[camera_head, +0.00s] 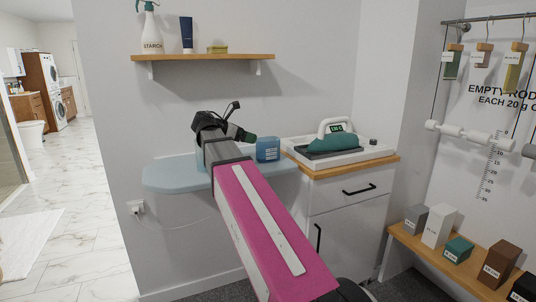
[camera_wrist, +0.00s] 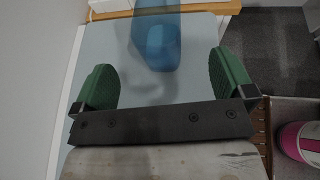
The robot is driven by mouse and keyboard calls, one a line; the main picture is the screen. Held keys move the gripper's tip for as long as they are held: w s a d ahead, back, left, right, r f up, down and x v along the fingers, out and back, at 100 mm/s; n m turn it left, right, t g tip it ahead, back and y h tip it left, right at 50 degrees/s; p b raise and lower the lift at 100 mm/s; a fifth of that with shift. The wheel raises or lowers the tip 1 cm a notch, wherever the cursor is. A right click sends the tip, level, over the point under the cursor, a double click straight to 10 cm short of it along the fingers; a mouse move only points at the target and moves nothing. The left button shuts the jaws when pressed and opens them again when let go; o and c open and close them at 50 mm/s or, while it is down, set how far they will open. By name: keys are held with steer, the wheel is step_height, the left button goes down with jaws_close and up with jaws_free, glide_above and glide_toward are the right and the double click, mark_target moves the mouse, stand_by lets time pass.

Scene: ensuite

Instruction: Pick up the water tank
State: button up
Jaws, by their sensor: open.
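A blue, see-through water tank (camera_head: 267,149) with a small label stands on the right part of the pale blue ironing board (camera_head: 165,178). In the wrist view the tank (camera_wrist: 157,47) lies ahead, between the lines of the two green fingers; part of it looks clear and greyish. My gripper (camera_head: 236,130) is over the board, left of the tank. In the wrist view my gripper (camera_wrist: 164,80) has its fingers wide apart with nothing held. The tank appears beyond the fingertips; I cannot tell the exact gap. My arm hides the middle of the board.
A teal iron (camera_head: 333,138) rests on a white base on the wood-topped cabinet (camera_head: 347,190), right of the tank. A wall shelf (camera_head: 203,57) holds a spray bottle, a tube and a yellow block. Labelled blocks stand on a low bench (camera_head: 450,262). The board's left end is clear.

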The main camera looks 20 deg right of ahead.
mark_target(265, 140)
steer(key=shift+x, duration=5.25)
steer(key=shift+w+a, duration=0.1)
steer(key=shift+w, duration=0.1)
steer(key=c, duration=1.4)
steer(key=shift+r, duration=0.2)
